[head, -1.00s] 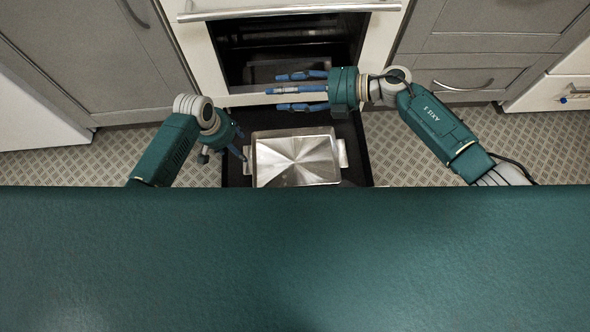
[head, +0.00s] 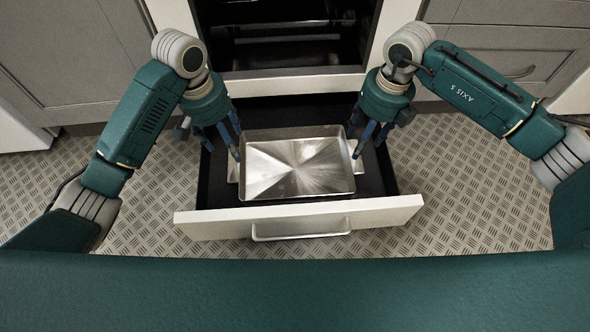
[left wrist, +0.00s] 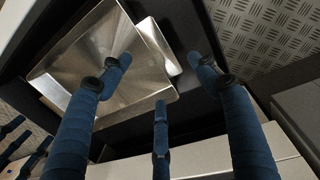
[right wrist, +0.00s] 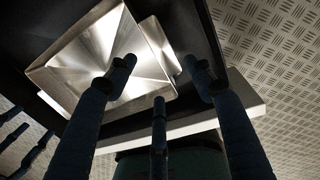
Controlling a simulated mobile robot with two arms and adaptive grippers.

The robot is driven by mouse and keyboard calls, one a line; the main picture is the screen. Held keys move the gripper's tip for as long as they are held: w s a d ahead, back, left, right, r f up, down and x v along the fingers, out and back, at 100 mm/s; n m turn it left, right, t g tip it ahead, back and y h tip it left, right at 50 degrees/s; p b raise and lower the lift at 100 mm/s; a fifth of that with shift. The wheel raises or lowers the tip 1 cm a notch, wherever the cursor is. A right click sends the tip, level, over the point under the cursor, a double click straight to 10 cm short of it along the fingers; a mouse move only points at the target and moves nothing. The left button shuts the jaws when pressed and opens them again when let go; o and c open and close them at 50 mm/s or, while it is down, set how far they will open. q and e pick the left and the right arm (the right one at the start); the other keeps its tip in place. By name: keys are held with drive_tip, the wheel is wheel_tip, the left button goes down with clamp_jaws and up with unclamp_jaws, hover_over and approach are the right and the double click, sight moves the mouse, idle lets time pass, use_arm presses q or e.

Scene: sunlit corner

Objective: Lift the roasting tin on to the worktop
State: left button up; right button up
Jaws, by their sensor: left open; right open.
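The roasting tin (head: 297,170) is a shiny, shallow metal tin with a handle on each short side. It lies in the open drawer (head: 222,178) below the oven. My left gripper (head: 238,150) is open, pointing down at the tin's left end. In the left wrist view its fingers stand apart on either side of one tin handle (left wrist: 158,45). My right gripper (head: 366,148) is open, pointing down at the right end. In the right wrist view its fingers are spread around the other handle (right wrist: 160,45). I cannot tell whether any finger touches the tin.
The drawer's white front (head: 300,215) with its bar handle is towards me. The oven (head: 290,45) stands open and dark behind. Grey cupboards (head: 65,55) flank it. Patterned floor (head: 450,190) is free on both sides of the drawer.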

sight(351, 160)
use_arm(q)
drive_tip(key=f, duration=0.7)
drive_tip(key=d+f, duration=0.1)
drive_tip(key=f, duration=0.2)
drive_tip(key=shift+d+f, duration=0.1)
drive_tip(key=shift+f, duration=0.25)
use_arm(e)
drive_tip(key=f, duration=0.3)
drive_tip(key=a+f, duration=0.1)
drive_tip(key=f, duration=0.6)
drive_tip(key=shift+a+f, duration=0.15)
drive_tip(key=shift+f, duration=0.2)
use_arm(q)
drive_tip(key=c, duration=1.1)
use_arm(e)
drive_tip(key=c, duration=1.1)
use_arm(q)
clamp_jaws()
use_arm(e)
clamp_jaws()
